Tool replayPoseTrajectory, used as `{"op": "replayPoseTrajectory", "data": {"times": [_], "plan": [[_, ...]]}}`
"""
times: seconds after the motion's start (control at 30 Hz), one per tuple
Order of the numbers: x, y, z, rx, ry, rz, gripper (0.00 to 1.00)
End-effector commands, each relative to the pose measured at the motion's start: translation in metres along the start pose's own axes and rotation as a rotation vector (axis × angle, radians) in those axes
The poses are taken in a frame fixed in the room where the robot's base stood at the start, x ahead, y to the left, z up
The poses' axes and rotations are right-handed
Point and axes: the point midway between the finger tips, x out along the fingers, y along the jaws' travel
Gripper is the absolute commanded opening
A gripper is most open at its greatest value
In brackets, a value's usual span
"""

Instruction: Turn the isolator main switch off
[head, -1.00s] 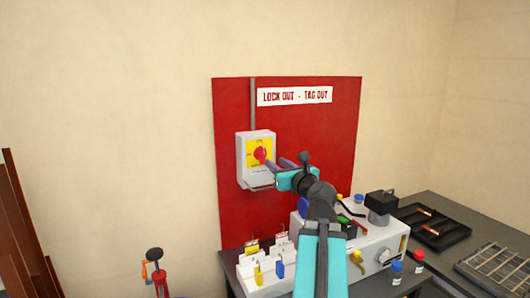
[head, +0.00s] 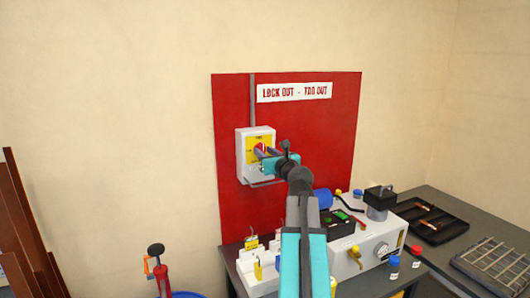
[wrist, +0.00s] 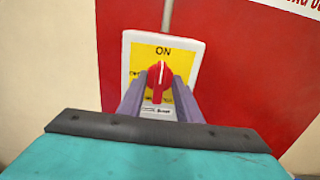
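The isolator main switch is a white box (head: 242,158) with a yellow plate and a red rotary knob, mounted on the red lock-out board. In the wrist view the red knob (wrist: 157,82) stands upright, its pointer toward the word ON at the top of the yellow plate (wrist: 140,62). My gripper (wrist: 158,88) is in front of the knob, with one purple finger on each side of it. The fingers are apart, and a gap shows beside the knob's upper part. In the head view my gripper (head: 264,153) covers part of the knob; contact cannot be told.
The red board (head: 320,140) carries a "LOCK OUT - TAG OUT" sign (head: 295,92). Below it, a bench holds padlocks on a white stand (head: 258,285), a grey machine (head: 375,245) and a black tray (head: 432,222). A red pump-like tool (head: 160,275) stands lower left.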

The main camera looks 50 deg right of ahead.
Motion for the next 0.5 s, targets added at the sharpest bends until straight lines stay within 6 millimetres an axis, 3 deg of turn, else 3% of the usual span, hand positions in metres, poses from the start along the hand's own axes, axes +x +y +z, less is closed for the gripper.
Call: {"op": "replayPoseTrajectory", "data": {"times": [0.33, 0.5], "plan": [[0.0021, 0.0005, 0.0, 0.0, 0.0, 0.001, 0.31], [0.0021, 0.0007, 0.0, 0.0, 0.0, 0.001, 0.04]]}}
